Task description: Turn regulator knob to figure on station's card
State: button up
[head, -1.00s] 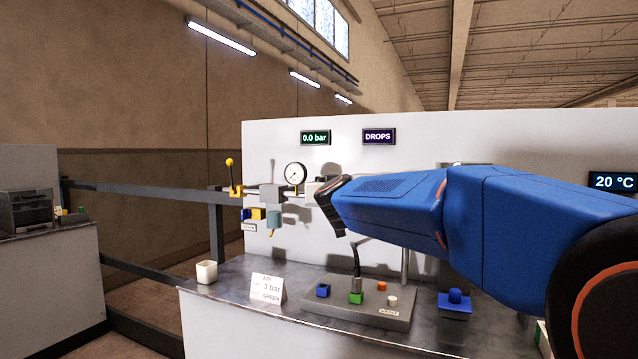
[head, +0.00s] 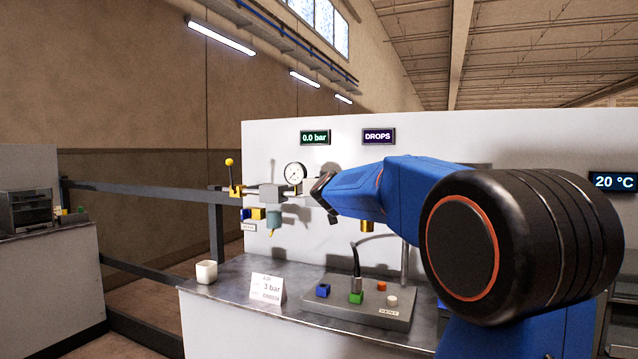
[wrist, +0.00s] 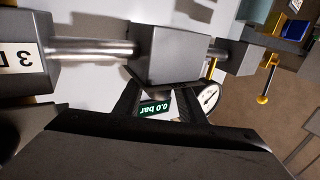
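The card (head: 267,289) stands on the bench at the front left; it reads AIR, 3 bar, and a smaller last line. The pressure display (head: 314,137) reads 0.0 bar; it also shows upside down in the wrist view (wrist: 156,108). A round dial gauge (head: 294,173) sits on the air line, also in the wrist view (wrist: 209,97). My gripper (head: 322,190) is at the line just right of the gauge. In the wrist view its two dark fingers (wrist: 158,97) stand apart, close to a grey block (wrist: 178,52) on the pipe. I cannot single out the regulator knob.
A yellow-knobbed lever (head: 230,175) is left of the gauge. A brass fitting (head: 367,226) hangs below my arm. A grey button panel (head: 345,312) and a white cup (head: 206,271) are on the bench. A DROPS display (head: 379,136) is on the wall panel.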

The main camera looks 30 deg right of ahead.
jog(key=shift+x, duration=2.4)
jog(key=c, duration=0.8)
